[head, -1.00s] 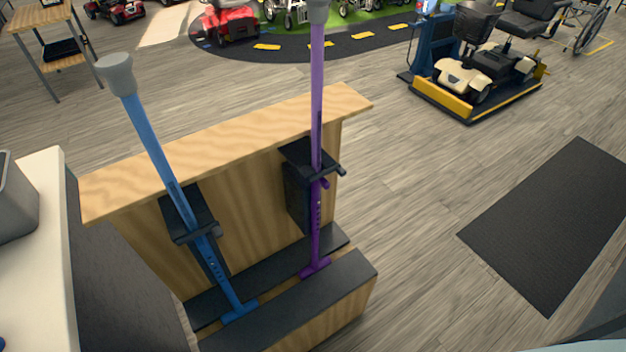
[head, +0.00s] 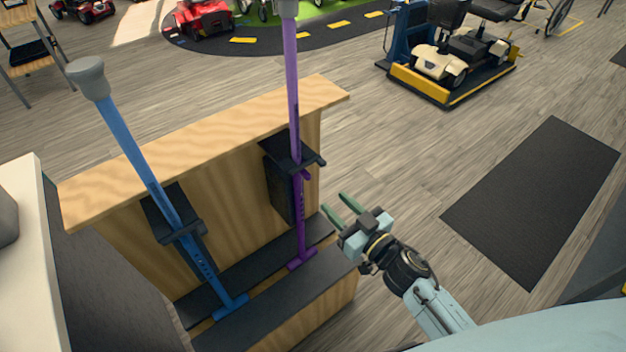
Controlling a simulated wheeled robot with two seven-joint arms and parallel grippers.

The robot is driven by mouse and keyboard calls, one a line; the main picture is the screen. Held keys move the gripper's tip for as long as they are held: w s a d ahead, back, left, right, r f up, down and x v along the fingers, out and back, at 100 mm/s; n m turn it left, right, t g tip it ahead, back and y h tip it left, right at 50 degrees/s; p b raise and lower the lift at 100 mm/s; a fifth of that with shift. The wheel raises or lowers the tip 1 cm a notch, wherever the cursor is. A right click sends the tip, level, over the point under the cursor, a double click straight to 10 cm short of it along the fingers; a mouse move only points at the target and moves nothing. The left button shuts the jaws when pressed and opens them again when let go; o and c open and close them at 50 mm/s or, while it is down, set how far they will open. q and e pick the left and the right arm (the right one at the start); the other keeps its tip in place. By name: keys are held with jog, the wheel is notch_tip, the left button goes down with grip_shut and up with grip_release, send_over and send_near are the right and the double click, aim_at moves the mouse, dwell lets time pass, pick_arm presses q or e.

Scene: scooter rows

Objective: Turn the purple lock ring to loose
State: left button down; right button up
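A purple cane (head: 293,85) stands upside down in a wooden stand, with its grey tip at the top and its handle on the lower black ledge. A black bracket holds it midway. A small purple lock ring with a lever (head: 305,174) sits on the shaft just below the bracket; its setting is too small to tell. My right gripper (head: 336,207) is to the right of the purple shaft, below the ring's height in the picture and apart from it. Its two green fingers are spread, with nothing between them. My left gripper is not in view.
A blue cane (head: 136,145) stands in a second bracket to the left. The wooden stand (head: 215,130) has a top board and a lower ledge. A pale counter (head: 25,270) is at the left. Open floor with a dark mat (head: 535,200) lies to the right.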

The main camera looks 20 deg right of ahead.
aim_at(310, 178)
jog(key=x, duration=0.9)
jog(key=shift+w+a+f+b, duration=0.1)
jog(key=shift+w+b, duration=0.1)
jog(key=shift+b, duration=0.15)
jog(key=shift+c, duration=0.5)
grip_shut()
